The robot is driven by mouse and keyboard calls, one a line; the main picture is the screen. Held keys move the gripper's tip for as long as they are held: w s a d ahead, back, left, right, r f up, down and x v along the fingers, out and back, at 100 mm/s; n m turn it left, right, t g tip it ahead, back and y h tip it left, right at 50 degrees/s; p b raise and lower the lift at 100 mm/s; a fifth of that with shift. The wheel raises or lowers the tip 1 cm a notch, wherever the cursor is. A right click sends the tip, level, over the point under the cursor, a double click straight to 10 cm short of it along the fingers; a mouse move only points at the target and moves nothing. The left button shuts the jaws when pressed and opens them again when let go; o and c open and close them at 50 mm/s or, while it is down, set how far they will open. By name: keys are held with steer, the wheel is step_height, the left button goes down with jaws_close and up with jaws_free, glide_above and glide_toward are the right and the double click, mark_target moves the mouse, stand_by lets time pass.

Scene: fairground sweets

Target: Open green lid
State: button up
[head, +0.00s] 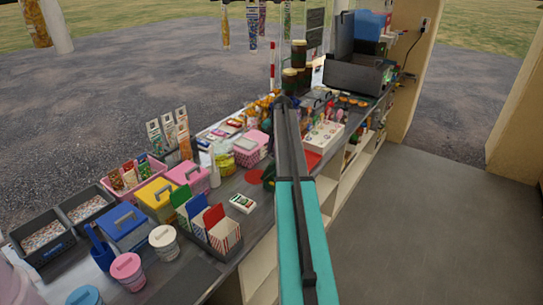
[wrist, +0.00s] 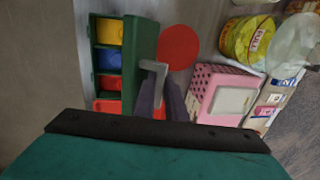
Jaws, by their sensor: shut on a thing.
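In the wrist view the green lid (wrist: 140,45) stands raised at the right side of a green box (wrist: 93,50). The box shows open compartments holding yellow, blue and red things. My gripper (wrist: 161,88) is shut on the lid's grey handle (wrist: 154,68). The fingers partly cover the handle's lower end. In the head view my arm hides most of the box and lid.
A red disc (wrist: 178,45) lies right of the lid. A pink dotted box (wrist: 222,92) and a yellow tub (wrist: 249,38) stand further right. The floor (head: 400,220) at right is clear.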

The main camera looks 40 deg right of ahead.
steer(key=shift+w+a+f, duration=0.1)
steer(key=shift+w+a, duration=0.05)
steer(key=shift+w, duration=0.45)
steer(key=shift+w+a+f, duration=0.1)
steer(key=shift+w, duration=0.45)
jaws_close()
steer(key=shift+c, duration=0.3)
jaws_free()
steer(key=shift+w, duration=0.1)
steer(key=shift+o, duration=0.3)
steer(key=shift+w+a+f+b, duration=0.15)
steer(key=shift+w+f, duration=0.15)
steer(key=shift+w, duration=0.25)
steer(key=shift+w+a+f+b, duration=0.15)
steer(key=shift+w+f, duration=0.15)
steer(key=shift+w, duration=0.25)
steer(key=o, duration=0.7)
steer(key=shift+r, duration=0.1)
step_height(320, 180, up, 13)
steer(key=p, duration=0.5)
